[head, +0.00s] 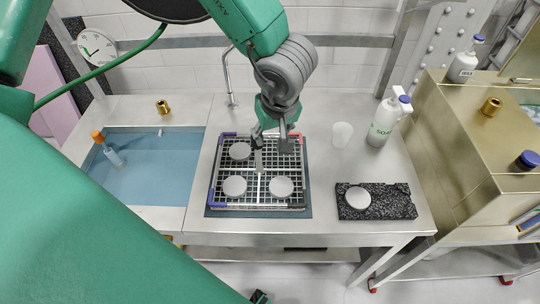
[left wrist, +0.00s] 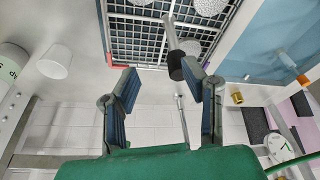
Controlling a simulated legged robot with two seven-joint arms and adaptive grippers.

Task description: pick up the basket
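The basket (head: 262,187) is a square wire grid with coloured corners, standing on a dark mat on the metal table. It holds three grey discs, and a grey post rises near its middle. My left gripper (head: 272,143) is above the back part of the basket, pointing down. In the left wrist view the basket (left wrist: 140,35) fills the top, and my left gripper (left wrist: 160,72) is open. The post's dark end (left wrist: 175,65) shows between or just beyond the fingertips; I cannot tell how close it is. My right gripper is not in view.
A blue water basin (head: 160,175) with a bottle is left of the basket. Right of it stand a white cup (head: 342,134), a soap bottle (head: 385,122) and a black speckled block (head: 385,204) with a disc. A tap (head: 229,85) rises behind. A brass-coloured cabinet (head: 455,130) stands far right.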

